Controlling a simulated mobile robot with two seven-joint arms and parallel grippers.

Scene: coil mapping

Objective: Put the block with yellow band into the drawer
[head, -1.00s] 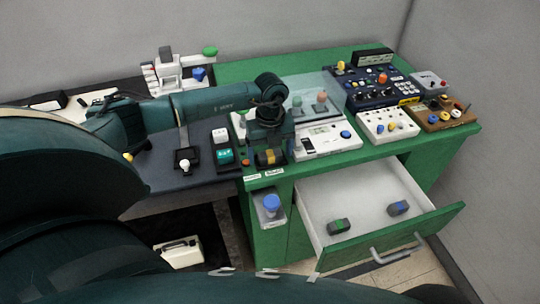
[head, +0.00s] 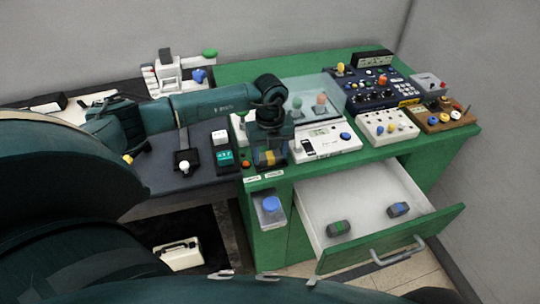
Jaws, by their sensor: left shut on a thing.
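The block with the yellow band (head: 268,159) is dark with a yellow stripe, near the front left corner of the green cabinet top. My left gripper (head: 270,150) points down over it and is shut on it. I cannot tell whether the block still touches the surface. The drawer (head: 360,187) is pulled open below and to the right of the gripper. Inside it lie a block with a green band (head: 339,228) at the front left and a block with a blue band (head: 398,209) at the right. My right gripper is not in view.
A white device with a blue knob (head: 325,142) stands right of the gripper, with a clear cover behind it. Control boxes (head: 388,126) fill the right of the green top (head: 440,150). A holder with a blue cap (head: 271,204) hangs on the cabinet front.

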